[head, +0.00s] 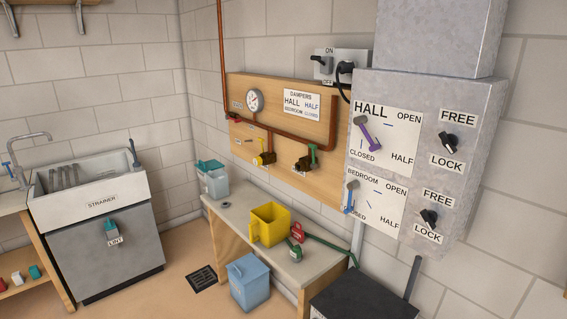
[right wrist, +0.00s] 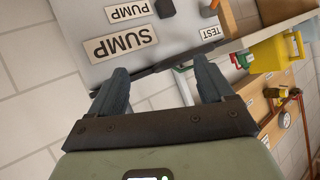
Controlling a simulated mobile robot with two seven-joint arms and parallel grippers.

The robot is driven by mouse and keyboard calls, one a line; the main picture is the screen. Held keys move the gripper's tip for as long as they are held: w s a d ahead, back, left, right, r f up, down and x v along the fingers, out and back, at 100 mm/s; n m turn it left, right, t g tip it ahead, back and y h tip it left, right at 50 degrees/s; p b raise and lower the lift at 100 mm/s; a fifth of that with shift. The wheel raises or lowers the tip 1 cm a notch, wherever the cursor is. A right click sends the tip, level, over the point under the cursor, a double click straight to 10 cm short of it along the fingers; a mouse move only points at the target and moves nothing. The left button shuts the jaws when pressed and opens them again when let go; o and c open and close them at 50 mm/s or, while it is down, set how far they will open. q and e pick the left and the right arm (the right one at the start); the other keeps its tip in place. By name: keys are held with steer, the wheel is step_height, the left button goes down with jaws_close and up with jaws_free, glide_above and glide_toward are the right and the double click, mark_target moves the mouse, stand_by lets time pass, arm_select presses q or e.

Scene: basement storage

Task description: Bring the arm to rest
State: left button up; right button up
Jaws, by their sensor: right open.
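My right gripper (right wrist: 162,75) shows in the right wrist view, its two dark fingers spread apart with nothing held between them. Beyond the fingertips is a pale grey surface (right wrist: 85,20) with a SUMP label (right wrist: 121,44) and a PUMP label (right wrist: 129,11). A dark edge or bar passes just beyond the fingertips; I cannot tell whether they touch it. Neither of my grippers shows in the head view.
In the head view, a grey damper box (head: 440,120) and a wooden board (head: 335,165) with copper pipe are on the wall. A bench (head: 225,213) holds a yellow container (head: 268,222). A blue bin (head: 249,282) and a sink cabinet (head: 100,250) stand on the floor.

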steer(key=s+a+f+n+g+y+p, duration=0.1)
steer(key=s+f+g+y, duration=0.25)
steer(key=s+f, duration=0.65)
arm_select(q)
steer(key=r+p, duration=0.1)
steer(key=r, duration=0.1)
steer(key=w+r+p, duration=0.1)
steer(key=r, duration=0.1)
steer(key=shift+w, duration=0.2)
arm_select(e)
steer(key=s+a+g+y, duration=0.1)
steer(key=s+g, duration=0.3)
steer(key=s, duration=1)
steer(key=s+a+f+g+y, duration=0.1)
steer(key=s+a+g, duration=0.3)
steer(key=s, duration=1)
steer(key=shift+s+f+n+g+y, duration=0.2)
steer(key=shift+n+g+y, duration=0.1)
steer(key=shift+g+y, duration=0.25)
